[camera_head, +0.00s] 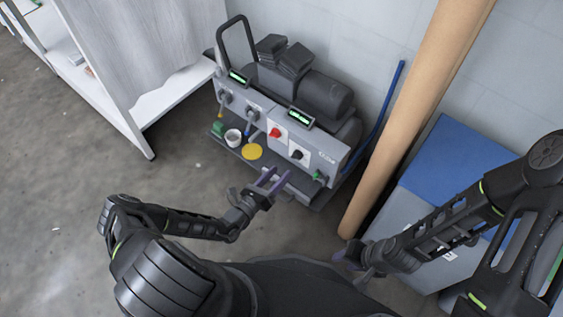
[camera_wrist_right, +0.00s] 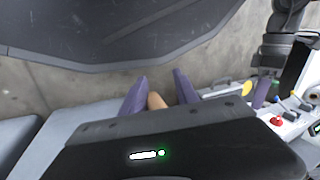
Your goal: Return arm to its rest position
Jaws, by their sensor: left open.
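My left gripper (camera_head: 270,182) is open, its two purple fingers apart in front of the grey press machine (camera_head: 322,160). It is near the machine's lower front edge, and nothing shows between the fingers. My right gripper (camera_head: 355,258) is low at the right in the head view, close to my body and near the foot of the tan roll. Its fingers are hard to make out there. In the right wrist view its two purple fingertips (camera_wrist_right: 159,92) stand apart, with part of the tan roll showing in the gap beyond them.
A tall tan roll (camera_head: 415,110) leans beside a blue panel (camera_head: 455,165). A white shelf (camera_head: 165,105) stands left. Floor at left is clear.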

